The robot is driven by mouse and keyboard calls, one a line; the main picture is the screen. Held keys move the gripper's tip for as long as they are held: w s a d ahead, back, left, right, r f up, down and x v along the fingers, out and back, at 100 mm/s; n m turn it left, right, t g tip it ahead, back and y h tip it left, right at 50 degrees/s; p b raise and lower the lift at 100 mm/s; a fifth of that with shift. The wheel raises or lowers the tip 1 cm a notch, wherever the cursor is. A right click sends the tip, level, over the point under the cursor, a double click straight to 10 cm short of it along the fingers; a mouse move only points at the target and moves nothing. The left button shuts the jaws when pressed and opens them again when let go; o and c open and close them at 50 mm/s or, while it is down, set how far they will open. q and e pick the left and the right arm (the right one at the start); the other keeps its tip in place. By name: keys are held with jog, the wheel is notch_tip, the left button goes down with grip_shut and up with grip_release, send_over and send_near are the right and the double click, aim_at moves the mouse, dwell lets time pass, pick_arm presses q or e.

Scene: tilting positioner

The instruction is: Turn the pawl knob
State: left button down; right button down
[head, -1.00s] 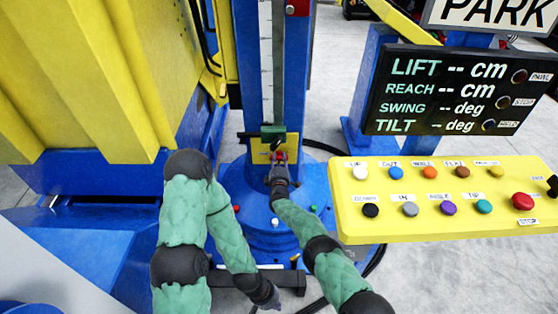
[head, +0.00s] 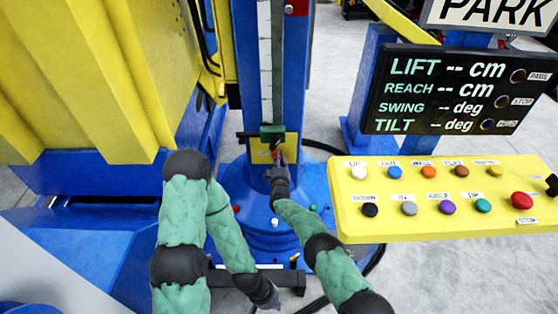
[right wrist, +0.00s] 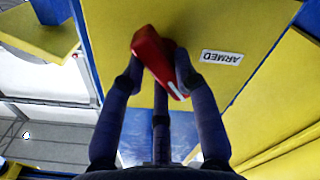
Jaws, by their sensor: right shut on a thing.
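The pawl knob is a red bar-shaped handle (right wrist: 150,52) on a yellow plate (right wrist: 225,25) in the right wrist view. It sits at a slant, with a white mark at its lower end. An "ARMED" label (right wrist: 221,58) is beside it on the plate. My right gripper (right wrist: 160,70) is shut on the knob, with fingers on both sides of it. In the head view the right gripper (head: 279,166) is at the plate low on the blue column, and it partly hides the knob. My left gripper (head: 268,299) hangs low, away from the knob; its finger opening is unclear.
A yellow button panel (head: 350,222) stands to the right, below a black display (head: 400,90) whose readings show dashes. The blue column (head: 297,80) rises behind the plate from a round blue base (head: 270,238). Yellow and blue machinery (head: 70,80) fills the left.

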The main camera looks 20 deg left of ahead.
jog(key=m, duration=0.3)
jog(key=shift+d+f, duration=0.1)
jog(key=shift+f, duration=0.1)
jog(key=shift+m, duration=0.5)
jog(key=c, duration=0.9)
grip_release()
jog(key=shift+c, duration=0.2)
